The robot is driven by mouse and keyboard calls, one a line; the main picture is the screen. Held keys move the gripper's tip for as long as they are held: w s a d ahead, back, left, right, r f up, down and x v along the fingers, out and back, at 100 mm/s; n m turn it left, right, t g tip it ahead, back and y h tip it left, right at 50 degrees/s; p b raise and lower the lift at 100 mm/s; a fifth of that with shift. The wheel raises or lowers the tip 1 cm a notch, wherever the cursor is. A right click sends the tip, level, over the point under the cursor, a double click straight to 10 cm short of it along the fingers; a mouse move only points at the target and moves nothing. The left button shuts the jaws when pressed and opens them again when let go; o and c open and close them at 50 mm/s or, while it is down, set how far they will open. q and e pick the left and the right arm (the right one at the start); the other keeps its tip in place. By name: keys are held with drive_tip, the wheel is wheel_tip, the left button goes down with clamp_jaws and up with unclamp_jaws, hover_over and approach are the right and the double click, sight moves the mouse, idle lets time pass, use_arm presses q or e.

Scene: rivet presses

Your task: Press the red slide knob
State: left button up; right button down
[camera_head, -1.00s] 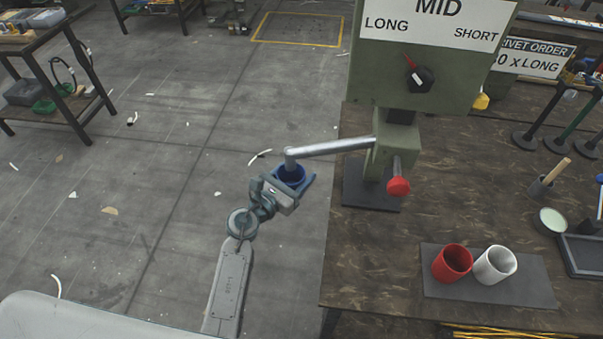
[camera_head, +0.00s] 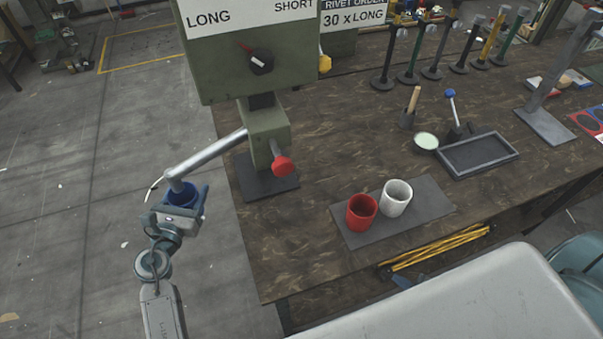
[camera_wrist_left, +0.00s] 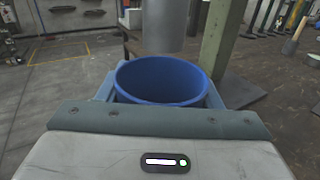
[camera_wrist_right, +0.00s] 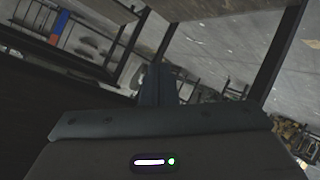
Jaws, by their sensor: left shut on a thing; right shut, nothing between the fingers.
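The green press (camera_head: 262,75) stands at the table's left end, with a dial and a LONG–SHORT sign on its head. Its red slide knob (camera_head: 283,167) sticks out at the front of the lower body. A grey spout (camera_head: 207,160) slopes from the press out past the table edge. My left gripper (camera_head: 181,200) is shut on a blue cup (camera_wrist_left: 162,80), held upright under the spout's end; the cup also shows in the head view (camera_head: 182,192). Its visible inside looks empty. My right gripper (camera_wrist_right: 157,85) is shut and empty; it is not seen in the head view.
A red cup (camera_head: 361,212) and a white cup (camera_head: 396,198) stand on a dark mat (camera_head: 437,199) right of the press. Beyond are a grey tray (camera_head: 478,153) and several coloured posts. The table between knob and cups is clear.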

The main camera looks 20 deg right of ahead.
drive_tip(key=a+r+n+y, duration=0.4)
drive_tip(key=r+n+y, duration=0.15)
drive_tip(key=r, duration=0.35)
drive_tip(key=s+a+r+n+g+y, duration=0.3)
drive_tip(key=s+r+n+g, duration=0.2)
drive_tip(key=r+n+g, duration=0.15)
drive_tip(key=s+a+r+n+g+y, duration=0.2)
drive_tip(key=s+a+r+n+g, duration=0.25)
drive_tip(key=r+n+g, duration=0.2)
drive_tip(key=w+a+r+n+t+y, duration=0.1)
drive_tip(key=w+a+r+t, duration=0.1)
drive_tip(key=w+r, duration=0.3)
drive_tip(key=w+a+r+n+t+y, duration=0.1)
drive_tip(key=w+r, duration=0.4)
drive_tip(key=r, duration=0.9)
drive_tip(key=w+a+r+n+t+y, duration=0.1)
drive_tip(key=w+a+r+n+t, duration=0.1)
drive_tip(key=w+r, duration=0.4)
wheel_tip(320, 180, up, 4)
drive_tip(key=shift+a+f+t, duration=0.1)
drive_tip(key=shift+a+t, duration=0.4)
drive_tip(key=shift+a, duration=0.6)
drive_tip(key=shift+a, duration=0.15)
